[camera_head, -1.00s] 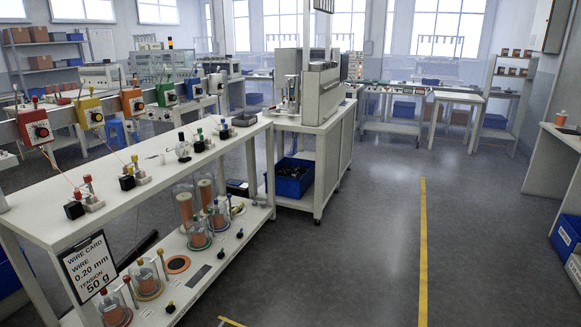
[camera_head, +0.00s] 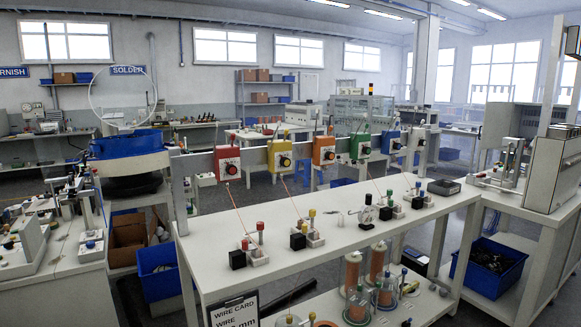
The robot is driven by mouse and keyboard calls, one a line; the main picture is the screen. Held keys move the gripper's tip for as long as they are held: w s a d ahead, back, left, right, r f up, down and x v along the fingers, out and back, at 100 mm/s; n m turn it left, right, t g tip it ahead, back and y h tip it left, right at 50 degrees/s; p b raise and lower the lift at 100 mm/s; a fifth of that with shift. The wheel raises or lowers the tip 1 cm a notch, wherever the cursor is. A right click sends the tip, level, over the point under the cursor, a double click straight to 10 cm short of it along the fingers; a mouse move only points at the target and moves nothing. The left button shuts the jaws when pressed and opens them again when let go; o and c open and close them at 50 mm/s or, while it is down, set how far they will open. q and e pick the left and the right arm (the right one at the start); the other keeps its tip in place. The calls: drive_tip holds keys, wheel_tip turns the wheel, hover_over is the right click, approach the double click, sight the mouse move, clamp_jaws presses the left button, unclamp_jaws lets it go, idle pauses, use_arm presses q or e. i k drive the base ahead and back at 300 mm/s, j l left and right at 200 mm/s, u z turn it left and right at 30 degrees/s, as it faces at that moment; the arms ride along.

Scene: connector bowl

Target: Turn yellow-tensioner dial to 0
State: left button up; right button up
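The yellow tensioner (camera_head: 281,156) is a box on the grey rail above the white bench, second from the left. Its dark round dial (camera_head: 285,162) faces me; the setting is too small to read. A wire runs down from it to the yellow-capped posts (camera_head: 309,228) on the bench top. Neither of my grippers shows in the head view.
Red (camera_head: 228,163), orange (camera_head: 324,150), green (camera_head: 360,147) and blue (camera_head: 391,142) tensioners share the rail. The white bench (camera_head: 225,275) stands between me and the rail. A wire card (camera_head: 234,312) hangs at its front. A blue bowl machine (camera_head: 128,145) stands left.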

sight(285, 162)
drive_tip(key=i+l+u, duration=0.1)
drive_tip(key=i+l, duration=0.2)
drive_tip(key=l, duration=0.15)
drive_tip(key=i+l, duration=0.3)
drive_tip(key=l, duration=0.15)
drive_tip(key=j+u, duration=0.05)
